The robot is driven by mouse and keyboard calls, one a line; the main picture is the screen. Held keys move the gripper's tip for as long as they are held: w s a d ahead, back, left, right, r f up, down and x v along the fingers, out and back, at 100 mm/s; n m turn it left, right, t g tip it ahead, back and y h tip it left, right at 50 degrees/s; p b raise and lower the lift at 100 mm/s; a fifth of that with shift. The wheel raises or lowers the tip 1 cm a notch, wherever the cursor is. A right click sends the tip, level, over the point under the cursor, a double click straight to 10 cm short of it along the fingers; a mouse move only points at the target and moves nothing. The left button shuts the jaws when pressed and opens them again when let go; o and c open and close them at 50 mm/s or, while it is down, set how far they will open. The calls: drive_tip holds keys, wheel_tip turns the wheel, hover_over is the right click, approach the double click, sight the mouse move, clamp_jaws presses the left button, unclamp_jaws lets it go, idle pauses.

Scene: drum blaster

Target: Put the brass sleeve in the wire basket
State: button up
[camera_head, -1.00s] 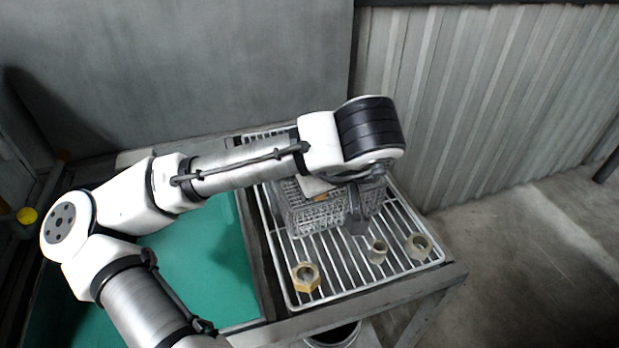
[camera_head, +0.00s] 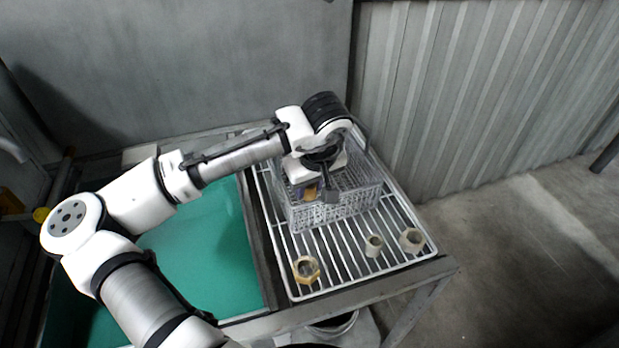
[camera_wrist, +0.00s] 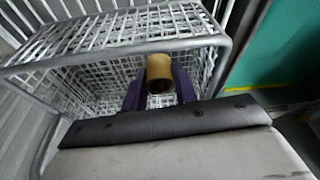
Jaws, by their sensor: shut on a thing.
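The brass sleeve (camera_wrist: 159,72) is a short tan tube held between the fingers of my gripper (camera_wrist: 160,88) in the wrist view, its open end toward the camera. In the head view the sleeve (camera_head: 310,193) shows as a small tan patch under the wrist, beside my gripper (camera_head: 318,195). The wire basket (camera_head: 345,208) is a grey mesh box on the rack. My gripper is over the basket's left part in the head view. In the wrist view the mesh of the basket (camera_wrist: 95,85) lies behind and around the sleeve. How deep the sleeve sits relative to the rim is unclear.
The white wire rack (camera_head: 345,262) bears the basket. A brass hex nut (camera_head: 306,269), a small ring (camera_head: 374,245) and another nut (camera_head: 412,240) lie on it in front of the basket. A green surface (camera_head: 205,250) lies to the left.

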drive_tip(key=shift+f, duration=0.1)
drive_tip(key=shift+f+b, duration=0.45)
drive_tip(key=shift+f, duration=0.15)
drive_tip(key=o, duration=1)
drive_tip(key=shift+o, duration=0.2)
drive_tip(key=shift+r, duration=0.15)
drive_tip(key=shift+r+p, duration=0.35)
drive_tip(key=b+v, duration=0.1)
drive_tip(key=v, duration=1.1)
drive_tip(key=shift+r, duration=0.15)
